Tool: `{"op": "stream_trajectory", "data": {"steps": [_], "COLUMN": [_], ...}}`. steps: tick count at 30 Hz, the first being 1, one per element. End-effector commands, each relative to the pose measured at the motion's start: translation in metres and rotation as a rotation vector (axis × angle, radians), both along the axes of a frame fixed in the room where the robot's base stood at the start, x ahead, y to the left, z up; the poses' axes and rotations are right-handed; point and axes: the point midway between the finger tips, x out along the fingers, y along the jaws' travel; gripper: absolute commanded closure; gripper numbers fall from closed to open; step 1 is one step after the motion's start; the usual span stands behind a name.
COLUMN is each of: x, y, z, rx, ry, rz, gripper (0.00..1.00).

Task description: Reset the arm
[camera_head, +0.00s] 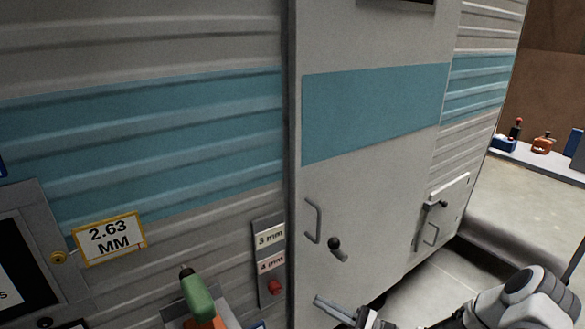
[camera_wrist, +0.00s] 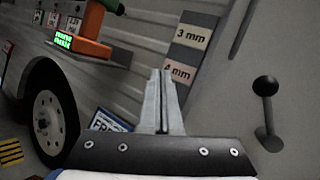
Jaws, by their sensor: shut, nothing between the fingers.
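My gripper (camera_head: 335,308) shows at the bottom middle of the head view, in front of the camper's lower door. Its two fingers lie together with nothing between them, as the wrist view also shows (camera_wrist: 161,100). My white and grey arm (camera_head: 530,298) reaches in from the lower right. In the wrist view the fingers point toward the camper wall, below the "3 mm" and "4 mm" labels. I cannot tell the exact gap between the fingertips and the wall.
The camper door has a handle (camera_head: 313,221) and a black-knobbed lever (camera_head: 334,243). A label panel (camera_head: 270,240) with a red button (camera_head: 275,287) is left of it. A green and orange tool (camera_head: 197,296) is at the lower left. A wheel (camera_wrist: 48,120) shows in the wrist view.

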Motion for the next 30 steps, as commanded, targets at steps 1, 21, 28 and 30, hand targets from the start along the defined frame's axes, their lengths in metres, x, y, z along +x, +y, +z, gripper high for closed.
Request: {"op": "stream_trajectory", "data": {"steps": [1,21,28,30], "x": [-0.005,-0.095,-0.121,-0.128], "y": [0.006,0.025,0.013,0.008], "z": [0.01,0.09,0.119,0.129], "rx": [-0.062,-0.854,-1.131,-1.214], "ry": [-0.022,-0.293,-0.407,-0.444], "rz": [0.057,0.614,0.716,0.737], "gripper": [1.0,1.0,1.0,1.0]}}
